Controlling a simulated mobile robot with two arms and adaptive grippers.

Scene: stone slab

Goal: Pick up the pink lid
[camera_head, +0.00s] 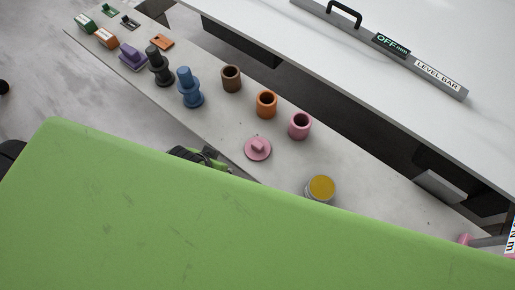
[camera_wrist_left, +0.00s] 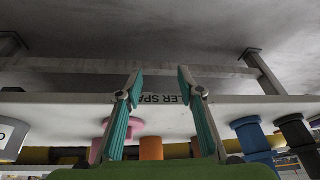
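The pink lid (camera_head: 257,148) lies flat on the stone slab, its knob up, in front of the pink pot (camera_head: 299,126). My left gripper (camera_head: 207,158) is to the left of the lid at the slab's near edge, mostly hidden in the head view. In the left wrist view, which is upside down, its two teal fingers (camera_wrist_left: 160,76) are spread with nothing between them. A pink disc there, probably the lid (camera_wrist_left: 124,124), shows beyond one finger and is apart from it. My right gripper is not in view.
Orange (camera_head: 266,104) and brown (camera_head: 231,79) pots stand behind the lid on the slab (camera_head: 222,127). Blue (camera_head: 189,88) and black (camera_head: 158,66) stacked pieces stand left. A yellow-topped tin (camera_head: 320,188) stands right. Smaller blocks lie far left. A white table (camera_head: 340,62) is behind.

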